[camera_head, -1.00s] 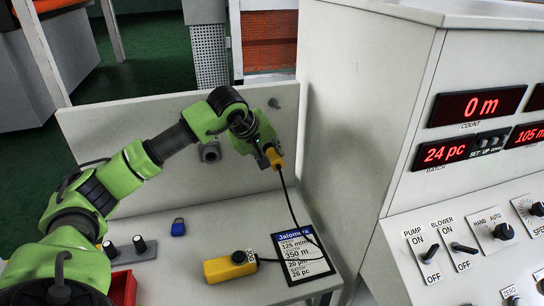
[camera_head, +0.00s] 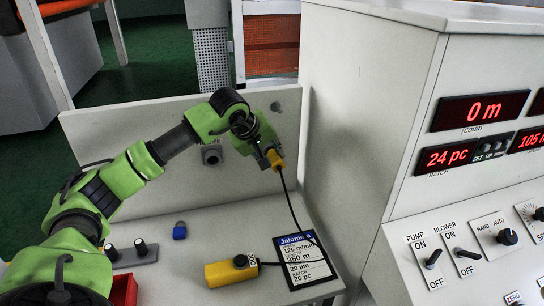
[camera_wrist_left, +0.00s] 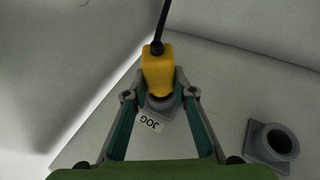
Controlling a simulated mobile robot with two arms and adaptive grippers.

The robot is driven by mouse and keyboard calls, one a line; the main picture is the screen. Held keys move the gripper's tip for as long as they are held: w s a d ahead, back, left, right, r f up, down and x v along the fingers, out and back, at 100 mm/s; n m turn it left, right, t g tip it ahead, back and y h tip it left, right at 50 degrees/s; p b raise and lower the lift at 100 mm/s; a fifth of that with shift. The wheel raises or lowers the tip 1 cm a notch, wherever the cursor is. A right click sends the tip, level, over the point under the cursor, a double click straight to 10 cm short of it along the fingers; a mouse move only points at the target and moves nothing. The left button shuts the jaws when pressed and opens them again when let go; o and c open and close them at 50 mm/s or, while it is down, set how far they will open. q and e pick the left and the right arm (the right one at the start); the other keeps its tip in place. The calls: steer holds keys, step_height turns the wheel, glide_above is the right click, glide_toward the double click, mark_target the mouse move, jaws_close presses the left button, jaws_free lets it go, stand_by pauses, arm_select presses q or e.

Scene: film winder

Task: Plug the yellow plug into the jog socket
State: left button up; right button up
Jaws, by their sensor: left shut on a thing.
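My left gripper (camera_head: 268,157) is shut on the yellow plug (camera_head: 276,158) in front of the upright white panel (camera_head: 140,132). The left wrist view shows the plug (camera_wrist_left: 158,72) between the two fingertips (camera_wrist_left: 160,94), its black cable leading away from the panel. Just past the plug is a grey jog socket (camera_wrist_left: 155,112) with a JOG label (camera_wrist_left: 150,124), partly covered by the plug. I cannot tell whether the plug touches or enters it. In the head view the arm hides this socket. My right gripper is out of view.
A second grey socket (camera_head: 212,154) is on the panel. The cable runs down to a yellow pendant box (camera_head: 230,271) beside a placard (camera_head: 302,260). The control cabinet (camera_head: 350,130) stands right.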

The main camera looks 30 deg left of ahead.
arm_select(q)
steer(key=shift+w+a+r, duration=0.1)
steer(key=shift+w+a, duration=0.1)
stand_by(0.5)
steer(key=o, duration=1.2)
steer(key=v, duration=1.2)
steer(key=shift+d, duration=0.1)
